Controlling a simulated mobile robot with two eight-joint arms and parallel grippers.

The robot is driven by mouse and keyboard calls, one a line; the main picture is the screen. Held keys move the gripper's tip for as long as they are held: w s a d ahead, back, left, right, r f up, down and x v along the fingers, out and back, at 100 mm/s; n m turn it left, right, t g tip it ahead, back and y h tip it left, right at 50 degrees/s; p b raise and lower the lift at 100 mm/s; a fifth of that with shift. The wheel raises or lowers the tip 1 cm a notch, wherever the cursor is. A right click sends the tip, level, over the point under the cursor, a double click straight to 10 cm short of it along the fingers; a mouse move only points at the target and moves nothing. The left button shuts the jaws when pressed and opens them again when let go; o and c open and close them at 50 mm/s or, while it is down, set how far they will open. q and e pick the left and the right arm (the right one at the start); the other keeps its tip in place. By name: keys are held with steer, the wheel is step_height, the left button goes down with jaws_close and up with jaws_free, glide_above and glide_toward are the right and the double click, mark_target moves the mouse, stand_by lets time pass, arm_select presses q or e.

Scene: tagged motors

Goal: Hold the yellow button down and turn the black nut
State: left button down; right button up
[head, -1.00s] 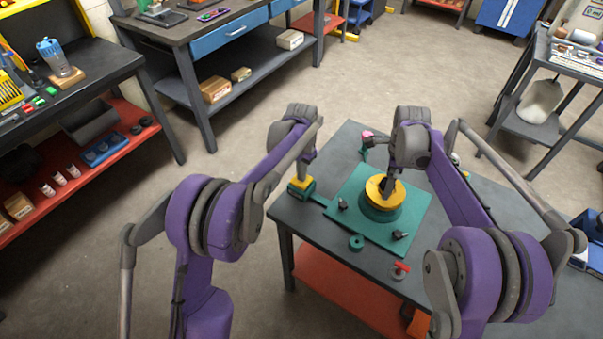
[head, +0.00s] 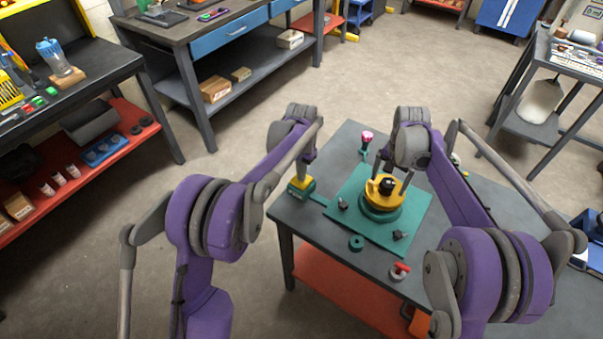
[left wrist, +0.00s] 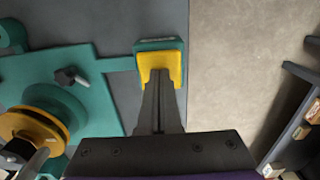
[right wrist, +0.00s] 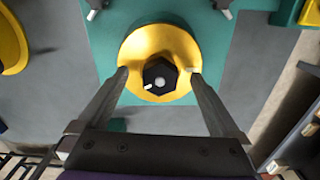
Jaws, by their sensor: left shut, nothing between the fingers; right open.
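The yellow button (head: 299,186) sits on a small green base at the table's left corner; it also shows in the left wrist view (left wrist: 172,62). My left gripper (left wrist: 159,76) is shut, empty, with its tips down on the button or just over it; I cannot tell how far the button is pressed. The black nut (right wrist: 160,73) is in the middle of a yellow disc (right wrist: 140,46) on a round green base; the nut shows in the head view (head: 387,185). My right gripper (right wrist: 158,74) is open, one finger each side of the nut with gaps between.
A green plate (head: 350,215) carries the disc and small black knobs (head: 342,204). A pink-topped part (head: 367,138) stands behind. A green ring (head: 356,242) and a red-handled part (head: 400,270) are near the front edge.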

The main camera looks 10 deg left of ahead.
steer(key=shift+n, duration=0.6)
steer(key=shift+f, duration=0.2)
